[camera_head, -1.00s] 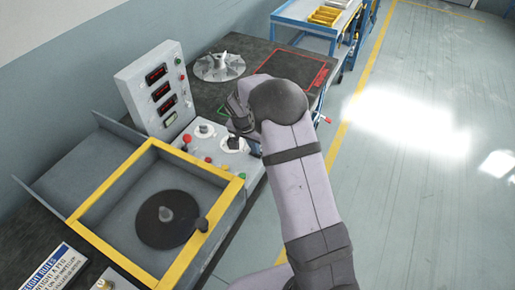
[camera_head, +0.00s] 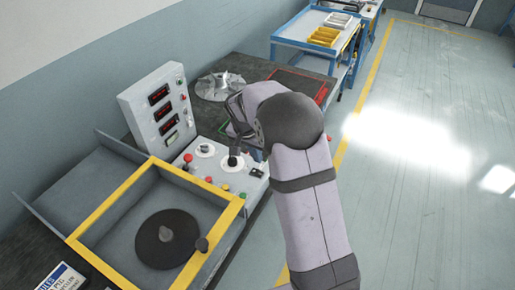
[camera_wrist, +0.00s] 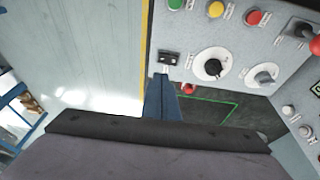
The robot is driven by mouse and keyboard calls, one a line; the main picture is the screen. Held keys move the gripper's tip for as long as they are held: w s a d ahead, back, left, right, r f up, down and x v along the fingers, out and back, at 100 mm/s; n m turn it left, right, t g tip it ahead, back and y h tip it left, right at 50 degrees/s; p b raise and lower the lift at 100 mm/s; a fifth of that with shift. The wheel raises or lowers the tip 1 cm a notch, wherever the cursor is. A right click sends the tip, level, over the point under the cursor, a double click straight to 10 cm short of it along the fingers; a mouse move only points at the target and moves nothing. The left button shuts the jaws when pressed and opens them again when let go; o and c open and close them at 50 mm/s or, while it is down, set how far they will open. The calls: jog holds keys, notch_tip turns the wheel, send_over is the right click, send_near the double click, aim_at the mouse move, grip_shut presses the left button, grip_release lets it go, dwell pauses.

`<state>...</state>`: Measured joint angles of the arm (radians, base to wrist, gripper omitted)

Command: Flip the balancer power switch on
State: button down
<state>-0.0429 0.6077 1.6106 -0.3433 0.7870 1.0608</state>
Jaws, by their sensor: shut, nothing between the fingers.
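The balancer's sloped control panel (camera_head: 222,178) stands at the bench's front edge. A small black switch (camera_head: 257,173) sits near its right end. In the wrist view the switch (camera_wrist: 170,58) is in the panel corner, beside a black knob on a white dial (camera_wrist: 212,66). I cannot tell its on or off position. My gripper (camera_wrist: 162,78) is shut and empty, its tip just below the switch in the wrist view. A small gap seems to remain, though contact is hard to judge. In the head view my arm mostly hides the gripper.
Green, yellow and red buttons (camera_wrist: 216,9) line the panel. An upright display box (camera_head: 160,105) stands behind it. A yellow-framed guard (camera_head: 110,205) surrounds a dark disc (camera_head: 167,239). A metal impeller (camera_head: 220,86) rests behind. Floor at right is open.

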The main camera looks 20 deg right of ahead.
notch_tip(320, 180, up, 6)
jog(key=s+b, duration=0.1)
jog(key=s, duration=0.1)
jog(key=shift+a+b, duration=0.2)
jog(key=shift+b, duration=0.1)
dwell(0.4)
jog(key=s+a+f+n+g+y, duration=0.2)
jog(key=s+a+f+n, duration=0.1)
jog(key=s+f+n, duration=0.6)
jog(key=s+r, duration=0.2)
jog(key=s, duration=1.5)
jog(key=shift+s+a+r+y, duration=0.15)
jog(key=shift+a+y, duration=0.05)
jog(key=shift+y, duration=0.2)
